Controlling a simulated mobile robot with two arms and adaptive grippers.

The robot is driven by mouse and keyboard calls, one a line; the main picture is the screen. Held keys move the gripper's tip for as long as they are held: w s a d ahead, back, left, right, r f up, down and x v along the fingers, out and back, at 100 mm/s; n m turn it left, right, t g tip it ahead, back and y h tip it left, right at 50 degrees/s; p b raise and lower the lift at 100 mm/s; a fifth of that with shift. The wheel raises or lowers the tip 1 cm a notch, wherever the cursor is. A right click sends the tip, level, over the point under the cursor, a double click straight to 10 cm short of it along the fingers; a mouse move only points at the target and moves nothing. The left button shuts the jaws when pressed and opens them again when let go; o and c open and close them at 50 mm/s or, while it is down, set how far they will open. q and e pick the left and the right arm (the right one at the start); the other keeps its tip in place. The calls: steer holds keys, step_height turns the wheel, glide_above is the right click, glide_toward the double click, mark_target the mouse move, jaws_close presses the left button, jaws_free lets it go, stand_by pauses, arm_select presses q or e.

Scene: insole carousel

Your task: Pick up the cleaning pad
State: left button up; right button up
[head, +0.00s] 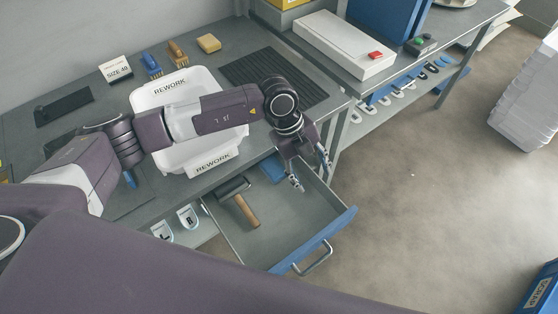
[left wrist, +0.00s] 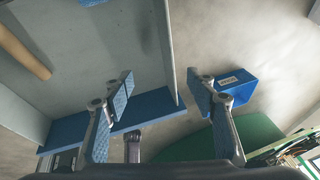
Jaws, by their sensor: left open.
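A flat blue pad (head: 272,170), which looks like the cleaning pad, lies in the open drawer (head: 289,223) near its back right corner, partly behind my gripper. A blue edge, probably the same pad (left wrist: 92,2), just shows at the top of the left wrist view. My left gripper (head: 311,172) is open and empty, pointing down over the drawer's right side, to the right of the pad. In the left wrist view the open fingers (left wrist: 160,90) straddle the drawer's side wall from above. My right gripper is not in view.
A roller with a wooden handle (head: 247,211) lies in the drawer, left of the pad. The white REWORK tray (head: 147,97) stands on the bench under my left arm. Brushes (head: 178,52) and a yellow block (head: 208,43) sit behind it.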

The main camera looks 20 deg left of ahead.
mark_target(275, 169)
arm_select(q)
steer(key=w+a+y, duration=0.1)
steer(key=a, duration=0.2)
steer(key=w+a+n+y, duration=0.1)
steer(key=w+a, duration=0.1)
steer(key=a, duration=0.2)
steer(key=w+a+y, duration=0.1)
steer(key=a+y, duration=0.1)
steer(key=a, duration=0.1)
steer(key=shift+w+a+f+t, duration=0.2)
steer(key=shift+t, duration=0.1)
steer(key=shift+a+f+n, duration=0.1)
steer(key=shift+a+n, duration=0.2)
steer(key=shift+a, duration=0.1)
steer(key=f, duration=0.2)
steer(key=f+p, duration=0.1)
steer(key=f, duration=0.3)
steer(key=shift+s+d+f+p, duration=0.1)
steer(key=shift+s+f+p, duration=0.05)
steer(key=shift+s+p, duration=0.15)
steer(key=shift+w+f, duration=0.1)
steer(key=shift+f, duration=0.5)
steer(key=c, duration=0.9)
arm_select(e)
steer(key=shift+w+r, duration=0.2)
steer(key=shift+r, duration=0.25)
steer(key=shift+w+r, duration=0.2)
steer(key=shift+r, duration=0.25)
arm_select(q)
steer(key=shift+r, duration=0.1)
